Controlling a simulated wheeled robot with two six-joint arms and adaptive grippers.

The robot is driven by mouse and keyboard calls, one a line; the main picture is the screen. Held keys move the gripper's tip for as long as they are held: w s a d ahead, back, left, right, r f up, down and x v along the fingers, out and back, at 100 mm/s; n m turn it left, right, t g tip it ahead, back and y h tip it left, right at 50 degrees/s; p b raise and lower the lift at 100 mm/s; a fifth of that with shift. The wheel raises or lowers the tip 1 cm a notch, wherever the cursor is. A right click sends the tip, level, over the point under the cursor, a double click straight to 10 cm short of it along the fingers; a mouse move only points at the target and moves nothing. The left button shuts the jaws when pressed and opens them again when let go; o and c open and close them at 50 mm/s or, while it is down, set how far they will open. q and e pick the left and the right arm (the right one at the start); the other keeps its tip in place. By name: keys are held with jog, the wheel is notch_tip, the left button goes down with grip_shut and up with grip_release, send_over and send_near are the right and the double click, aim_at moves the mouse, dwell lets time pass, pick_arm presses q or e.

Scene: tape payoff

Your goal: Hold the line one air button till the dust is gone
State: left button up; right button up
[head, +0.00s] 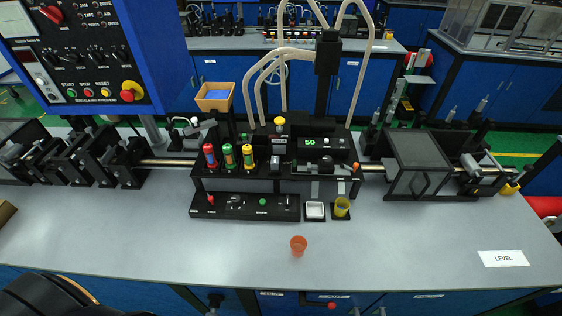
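A black machine (275,165) stands at the middle of the grey bench, with red, green and yellow bottle-shaped parts on its left half and a lit green display (310,142) reading 50. A low black strip (245,214) in front of it carries a red switch (210,199), a green button (262,202) and small labels. A blue-framed control panel (85,50) at upper left has black knobs, coloured buttons and a red emergency knob (131,91). Which control is the line one air button cannot be read. Dust is too small to make out. Neither gripper is in view.
An orange cup (298,245) stands on the front of the bench (390,250). A LEVEL card (503,258) lies at right. A dark, box-shaped guard (418,165) stands right of the machine. The front bench is mostly clear.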

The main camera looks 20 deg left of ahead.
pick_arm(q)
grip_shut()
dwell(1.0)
